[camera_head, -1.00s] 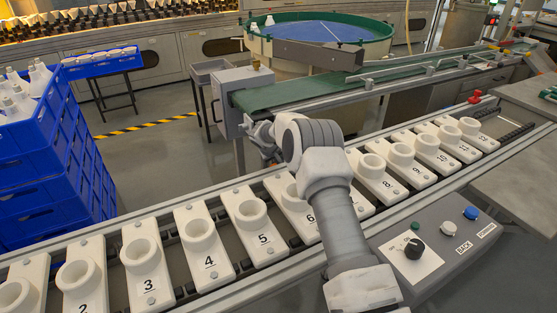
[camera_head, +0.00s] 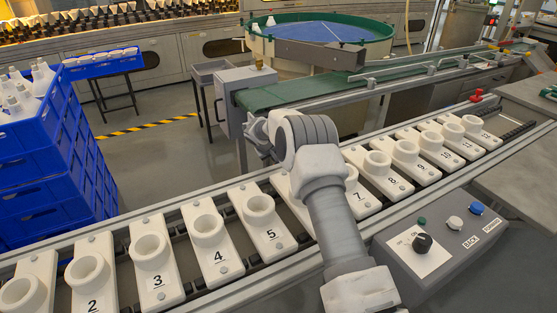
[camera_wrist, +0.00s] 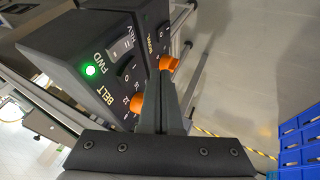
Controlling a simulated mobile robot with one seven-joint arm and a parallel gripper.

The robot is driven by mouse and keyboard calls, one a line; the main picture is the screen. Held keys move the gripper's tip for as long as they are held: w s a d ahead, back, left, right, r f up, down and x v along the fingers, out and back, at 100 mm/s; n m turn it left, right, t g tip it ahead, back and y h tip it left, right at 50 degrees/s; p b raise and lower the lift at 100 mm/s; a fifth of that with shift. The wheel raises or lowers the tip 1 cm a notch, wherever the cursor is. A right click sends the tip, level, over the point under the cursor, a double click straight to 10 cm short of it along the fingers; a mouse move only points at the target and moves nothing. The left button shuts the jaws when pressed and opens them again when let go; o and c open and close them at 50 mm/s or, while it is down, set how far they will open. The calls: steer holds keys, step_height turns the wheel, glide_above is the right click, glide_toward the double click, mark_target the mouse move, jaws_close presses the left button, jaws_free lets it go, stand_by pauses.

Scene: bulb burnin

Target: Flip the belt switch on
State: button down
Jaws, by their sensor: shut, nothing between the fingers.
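In the wrist view a dark control box (camera_wrist: 85,75) carries the labels BELT and FWD and a lit green lamp (camera_wrist: 91,70). Its orange belt switch (camera_wrist: 137,103) sticks out just left of my gripper (camera_wrist: 164,78), and I cannot tell whether they touch. A second dark panel beside it has another orange switch (camera_wrist: 172,63), close to my fingertips. My gripper is shut and empty. In the head view my gripper (camera_head: 256,130) is beside the near end of the green conveyor belt (camera_head: 290,93), partly hidden by my wrist; the switches do not show there.
A row of numbered white holders (camera_head: 208,240) runs under my arm on a railed track. A grey console (camera_head: 440,245) with a black knob stands at right. Stacked blue crates (camera_head: 50,185) stand at left. A grey box (camera_head: 240,90) is at the conveyor's end. Floor behind the track is open.

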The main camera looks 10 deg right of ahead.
steer(key=s+a+r+p, duration=0.3)
steer(key=s+a+r, duration=0.3)
steer(key=r, duration=0.1)
steer(key=s+d+r+m+y, duration=0.1)
steer(key=s+d+r, duration=0.2)
steer(key=s+r, duration=0.7)
steer(key=s+d+r+m, duration=0.1)
steer(key=s+d+r, duration=0.2)
steer(key=s+r, duration=0.65)
steer(key=s+r+y, duration=0.3)
steer(key=s, duration=2.4)
step_height(320, 180, up, 23)
steer(key=a+p, duration=0.1)
steer(key=p, duration=2.1)
steer(key=shift+w, duration=0.25)
steer(key=shift+a, duration=0.15)
